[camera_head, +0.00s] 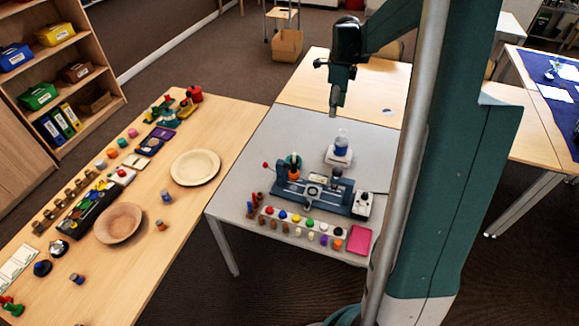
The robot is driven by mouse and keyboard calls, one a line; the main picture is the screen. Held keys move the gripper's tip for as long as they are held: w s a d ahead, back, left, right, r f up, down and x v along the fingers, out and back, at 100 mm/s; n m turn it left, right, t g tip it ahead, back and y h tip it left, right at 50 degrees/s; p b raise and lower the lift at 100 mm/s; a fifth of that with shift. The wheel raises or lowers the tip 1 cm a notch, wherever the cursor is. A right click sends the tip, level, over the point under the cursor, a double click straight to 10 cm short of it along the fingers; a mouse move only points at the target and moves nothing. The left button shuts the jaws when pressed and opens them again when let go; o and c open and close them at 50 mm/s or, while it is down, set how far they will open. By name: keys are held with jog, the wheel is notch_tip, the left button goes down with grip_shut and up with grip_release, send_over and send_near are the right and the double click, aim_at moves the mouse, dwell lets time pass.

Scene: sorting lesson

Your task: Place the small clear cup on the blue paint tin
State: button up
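A small blue cylinder (341,149), which looks like the blue paint tin, stands on a white block on the grey table. A small, pale, see-through shape, which looks like the clear cup (342,135), shows at its top. It appears upright and in line with the tin, but I cannot tell whether it rests on it or stands behind it. My gripper (335,112) points down above and slightly left of them, with a visible gap between. Its fingers are small and dark, and I cannot see whether they are apart.
A blue-grey apparatus (318,192) stands in front of the white block (339,160). Several coloured pegs and a pink tray (359,240) lie nearer. The left wooden table holds a cream plate (195,168), a brown bowl (118,223) and small items. The grey table's back left is clear.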

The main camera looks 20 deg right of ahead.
jog(key=s+a+r+n+t, duration=0.1)
jog(key=s+a+r+n, duration=0.5)
jog(key=a, duration=0.3)
jog(key=s+a+r+n+t, duration=0.2)
jog(key=s+a+r+n, duration=0.35)
jog(key=a, duration=0.35)
jog(key=s+a+n+t, duration=0.3)
jog(key=s+a+n, duration=1.2)
jog(key=s, duration=0.3)
jog(key=shift+s+a, duration=0.15)
